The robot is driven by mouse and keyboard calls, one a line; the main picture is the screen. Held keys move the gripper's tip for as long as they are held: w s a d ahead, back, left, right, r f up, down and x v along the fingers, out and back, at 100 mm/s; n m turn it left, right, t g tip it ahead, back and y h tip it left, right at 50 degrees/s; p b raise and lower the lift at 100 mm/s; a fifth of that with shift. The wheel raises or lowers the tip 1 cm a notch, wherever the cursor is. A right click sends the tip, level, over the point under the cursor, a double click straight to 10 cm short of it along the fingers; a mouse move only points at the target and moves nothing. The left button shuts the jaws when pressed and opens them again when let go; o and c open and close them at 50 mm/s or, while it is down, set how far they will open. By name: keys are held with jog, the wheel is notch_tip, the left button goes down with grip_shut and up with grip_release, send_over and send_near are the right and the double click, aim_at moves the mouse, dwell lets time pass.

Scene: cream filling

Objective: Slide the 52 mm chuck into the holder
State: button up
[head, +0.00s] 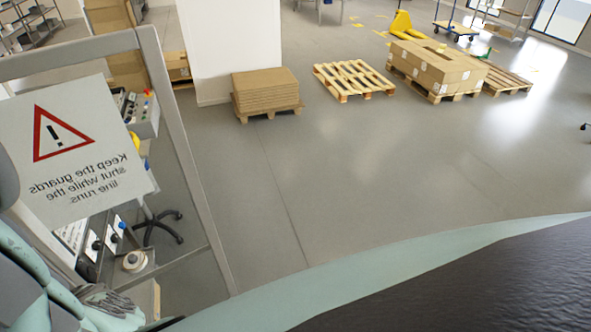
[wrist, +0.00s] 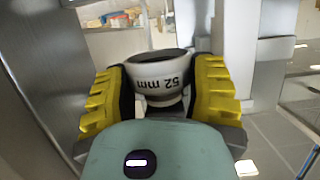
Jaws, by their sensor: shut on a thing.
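In the wrist view my gripper (wrist: 160,92), with yellow ribbed fingers, is shut on the 52 mm chuck (wrist: 160,84). The chuck's lower part is hidden behind my gripper's body. I cannot make out the holder in either view. The head view does not show my gripper or the chuck.
A grey-framed guard with a warning sign (head: 80,150) stands at the left in the head view. A control box (head: 140,112) shows behind it. Stacked cardboard (head: 265,90) and an empty pallet (head: 352,79) lie farther off. The middle floor is clear.

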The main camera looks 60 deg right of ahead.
jog(key=shift+s+d+p, duration=0.25)
jog(key=shift+s+d, duration=0.4)
jog(key=shift+d, duration=0.2)
jog(key=shift+s+d+p, duration=0.25)
jog(key=shift+s+d, duration=0.35)
jog(key=shift+d, duration=0.25)
